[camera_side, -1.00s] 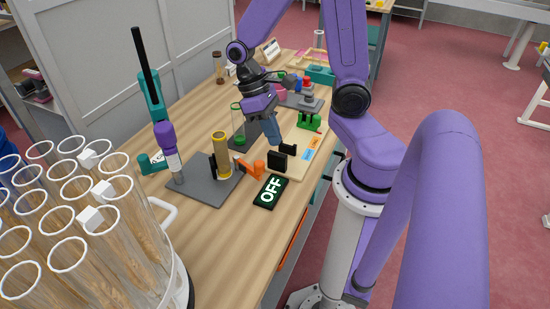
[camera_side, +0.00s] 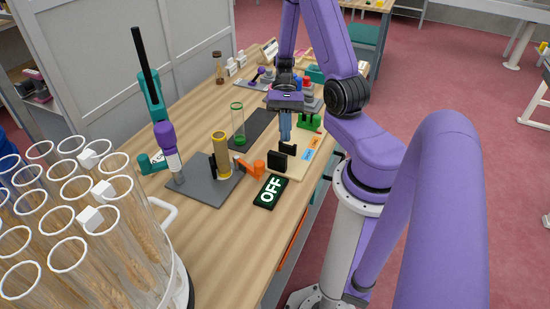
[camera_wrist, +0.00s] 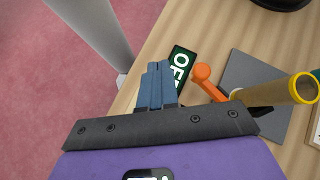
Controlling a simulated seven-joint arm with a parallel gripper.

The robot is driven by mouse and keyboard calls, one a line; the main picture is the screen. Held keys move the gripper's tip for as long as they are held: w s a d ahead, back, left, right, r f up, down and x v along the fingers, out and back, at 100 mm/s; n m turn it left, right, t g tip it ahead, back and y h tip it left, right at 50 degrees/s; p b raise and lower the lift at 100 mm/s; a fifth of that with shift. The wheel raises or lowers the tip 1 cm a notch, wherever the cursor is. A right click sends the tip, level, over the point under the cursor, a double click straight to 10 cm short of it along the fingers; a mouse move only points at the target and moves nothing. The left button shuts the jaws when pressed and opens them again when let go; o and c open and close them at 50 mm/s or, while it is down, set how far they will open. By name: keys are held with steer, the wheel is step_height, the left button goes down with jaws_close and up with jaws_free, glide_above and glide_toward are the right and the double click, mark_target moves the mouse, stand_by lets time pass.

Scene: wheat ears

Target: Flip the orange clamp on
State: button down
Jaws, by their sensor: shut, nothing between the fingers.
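The orange clamp (camera_side: 257,168) is a small lever with a rounded end, beside the yellow tube (camera_side: 220,158) at the edge of the grey plate (camera_side: 200,190). In the wrist view the orange clamp (camera_wrist: 203,75) lies right of my fingertips, apart from them. A black sign reading OFF (camera_side: 270,192) lies in front of the clamp; it shows partly in the wrist view (camera_wrist: 181,62). My gripper (camera_side: 285,138) points down over the board with the black blocks, farther back than the clamp. Its blue fingers (camera_wrist: 157,70) are together and empty.
A pale board with black blocks (camera_side: 282,160) lies below my gripper, with a green clamp (camera_side: 310,121) behind it. A green-based glass tube (camera_side: 238,122) stands to its left. A rack of large glass tubes (camera_side: 80,220) fills the front left. Bare wood lies in front of the OFF sign.

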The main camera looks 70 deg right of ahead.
steer(key=s+d+f+m+t+y, duration=0.3)
steer(key=d+f+m+t, duration=0.2)
steer(key=m+t, duration=0.7)
steer(key=shift+s+f+m+t, duration=0.2)
steer(key=shift+s+m+t, duration=0.15)
steer(key=shift+m, duration=0.75)
steer(key=x, duration=1)
steer(key=shift+s, duration=0.1)
steer(key=shift+a, duration=0.15)
